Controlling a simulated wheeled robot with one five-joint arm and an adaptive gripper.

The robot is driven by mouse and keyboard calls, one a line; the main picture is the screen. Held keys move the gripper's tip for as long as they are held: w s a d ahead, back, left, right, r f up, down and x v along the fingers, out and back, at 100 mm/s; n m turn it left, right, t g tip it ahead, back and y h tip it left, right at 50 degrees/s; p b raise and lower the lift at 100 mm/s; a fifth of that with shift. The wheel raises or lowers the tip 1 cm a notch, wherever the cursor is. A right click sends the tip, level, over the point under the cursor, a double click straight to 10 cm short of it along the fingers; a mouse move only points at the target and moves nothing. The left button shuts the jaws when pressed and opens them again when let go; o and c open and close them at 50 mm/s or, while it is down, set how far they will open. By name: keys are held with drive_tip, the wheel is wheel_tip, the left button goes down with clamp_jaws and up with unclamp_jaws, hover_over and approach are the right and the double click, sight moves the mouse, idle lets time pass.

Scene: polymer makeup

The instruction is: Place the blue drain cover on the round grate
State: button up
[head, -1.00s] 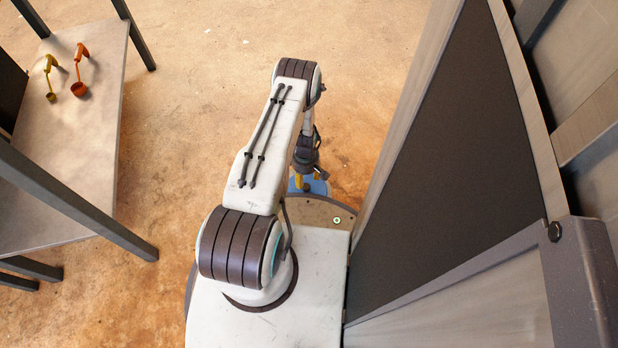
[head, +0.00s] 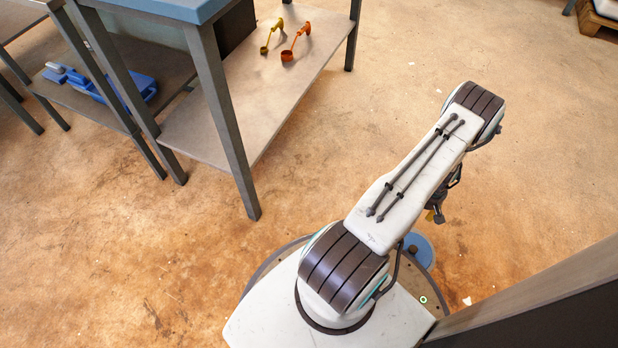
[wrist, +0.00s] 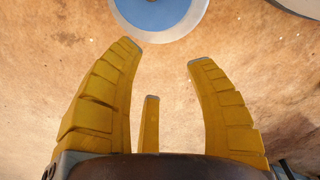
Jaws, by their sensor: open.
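The blue drain cover (head: 420,248) is a round blue disc low at the edge of my base in the head view, partly hidden by my arm. In the wrist view the blue disc (wrist: 160,12) has a pale grey rim and is cut off by the top edge. I cannot tell whether that rim belongs to it or to a round grate beneath. My gripper (wrist: 163,75) has yellow fingers spread apart with nothing between them, and the disc lies beyond the fingertips. In the head view my gripper (head: 434,215) hangs under the arm, mostly hidden, near the disc.
A metal table (head: 215,130) with a lower shelf stands at upper left, holding a yellow ladle (head: 270,36) and an orange ladle (head: 296,42). Blue items (head: 110,85) lie on another shelf. A dark panel (head: 550,315) is close at lower right. The floor between is open.

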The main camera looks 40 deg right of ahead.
drive_tip(key=w+a+r+n, duration=0.1)
drive_tip(key=w+a+r, duration=0.1)
drive_tip(key=w+r, duration=1.2)
drive_tip(key=w+a+r+n, duration=0.1)
drive_tip(key=w+a+r, duration=1)
drive_tip(key=a+r, duration=0.3)
drive_tip(key=a+r+t, duration=0.1)
drive_tip(key=a+r, duration=0.6)
drive_tip(key=a, duration=0.1)
drive_tip(key=s+a+r+n, duration=0.1)
drive_tip(key=s+a+r, duration=0.2)
drive_tip(key=a, duration=0.6)
drive_tip(key=s+a+r+n+t, duration=0.1)
drive_tip(key=s+a+r, duration=0.3)
drive_tip(key=s+a, duration=0.3)
drive_tip(key=shift+a+r, duration=0.25)
drive_tip(key=shift+a, duration=0.75)
drive_tip(key=shift+w+r, duration=0.1)
